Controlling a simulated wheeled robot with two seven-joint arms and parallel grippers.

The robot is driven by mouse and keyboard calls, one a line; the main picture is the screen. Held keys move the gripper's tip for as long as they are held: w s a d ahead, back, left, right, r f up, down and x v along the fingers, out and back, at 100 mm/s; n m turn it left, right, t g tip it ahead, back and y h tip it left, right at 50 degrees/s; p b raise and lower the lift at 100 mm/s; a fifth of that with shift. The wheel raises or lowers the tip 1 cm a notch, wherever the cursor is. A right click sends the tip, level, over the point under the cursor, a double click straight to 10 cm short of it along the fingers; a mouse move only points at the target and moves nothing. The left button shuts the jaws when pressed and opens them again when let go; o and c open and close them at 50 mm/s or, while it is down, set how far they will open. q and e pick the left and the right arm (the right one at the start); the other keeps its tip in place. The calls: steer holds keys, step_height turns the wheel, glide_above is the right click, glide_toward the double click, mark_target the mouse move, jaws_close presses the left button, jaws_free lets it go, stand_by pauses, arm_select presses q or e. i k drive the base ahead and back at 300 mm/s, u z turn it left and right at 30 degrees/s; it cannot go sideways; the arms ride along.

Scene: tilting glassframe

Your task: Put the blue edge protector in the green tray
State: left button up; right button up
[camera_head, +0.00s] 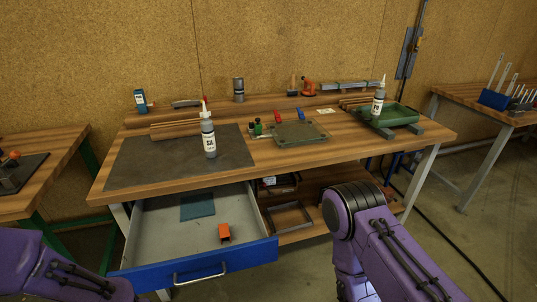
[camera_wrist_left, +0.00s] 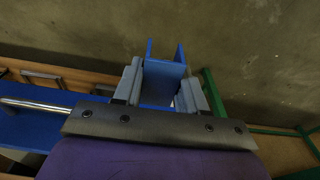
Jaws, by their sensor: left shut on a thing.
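In the left wrist view a blue U-shaped edge protector (camera_wrist_left: 165,68) sits between the two grey fingers of my left gripper (camera_wrist_left: 164,88). The fingers are shut on it, and its open side faces away from the palm. In the head view only part of my left arm shows at the lower left; the left gripper and the protector are out of that view. The green tray (camera_head: 402,116) is at the right end of the workbench, on dark grey supports. My right arm is at the lower right of the head view; its gripper is not seen.
An open blue-fronted drawer (camera_head: 197,275) holds an orange U-shaped piece (camera_head: 224,232) and a teal pad (camera_head: 197,207). Bottles stand on the grey mat (camera_head: 150,160) and by the tray. A flat green plate (camera_head: 299,134) lies mid-bench. The front right bench top is clear.

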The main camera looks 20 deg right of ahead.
mark_target(394, 116)
steer(key=k, duration=0.35)
steer(key=z, duration=2.4)
steer(key=i, duration=4.15)
steer(key=u, duration=1.25)
